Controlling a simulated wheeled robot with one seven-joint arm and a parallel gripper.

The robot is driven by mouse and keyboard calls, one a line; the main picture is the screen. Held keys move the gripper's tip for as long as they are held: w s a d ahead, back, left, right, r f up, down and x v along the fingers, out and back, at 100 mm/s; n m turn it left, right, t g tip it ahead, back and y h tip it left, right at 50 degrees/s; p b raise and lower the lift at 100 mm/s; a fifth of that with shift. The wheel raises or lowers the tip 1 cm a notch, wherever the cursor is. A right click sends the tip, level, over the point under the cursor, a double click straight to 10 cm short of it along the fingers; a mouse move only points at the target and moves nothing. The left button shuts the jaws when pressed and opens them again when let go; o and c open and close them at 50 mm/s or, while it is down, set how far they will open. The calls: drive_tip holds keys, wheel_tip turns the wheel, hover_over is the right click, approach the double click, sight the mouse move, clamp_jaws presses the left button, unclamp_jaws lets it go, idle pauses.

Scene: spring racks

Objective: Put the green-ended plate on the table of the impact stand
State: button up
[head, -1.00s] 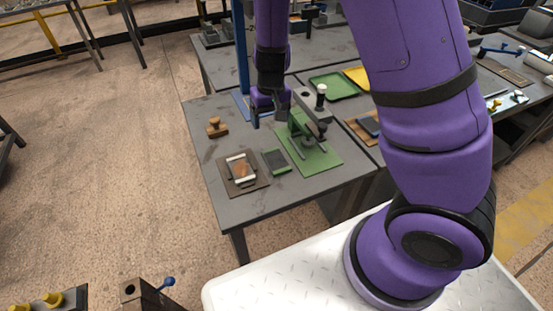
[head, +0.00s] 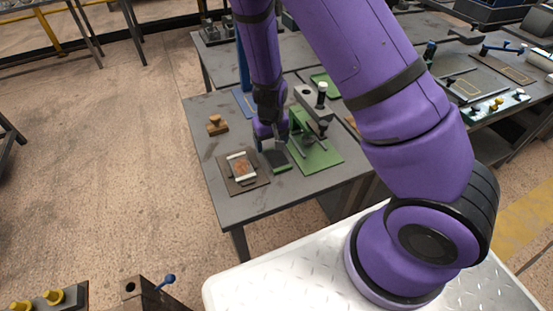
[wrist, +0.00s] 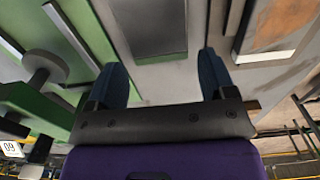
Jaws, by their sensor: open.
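The green-ended plate (head: 280,168) lies flat on the grey workbench, dark with a green end strip. My gripper hides its far part in the head view. In the wrist view the plate (wrist: 150,25) lies ahead, between the lines of my two fingers. My gripper (head: 272,143) is open and empty, low over the plate's far part; its two dark blue fingers (wrist: 162,80) stand apart.
A brown board (head: 252,186) with a framed piece and white bars lies close left of the plate. A wooden-handled block (head: 217,126) stands at the bench's left. A blue upright (head: 243,70) rises behind my gripper. The bench's front left corner (head: 225,213) is clear.

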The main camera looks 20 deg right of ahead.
drive_tip(key=shift+f, duration=1.3)
drive_tip(key=c, duration=1.3)
drive_tip(key=shift+r, duration=0.2)
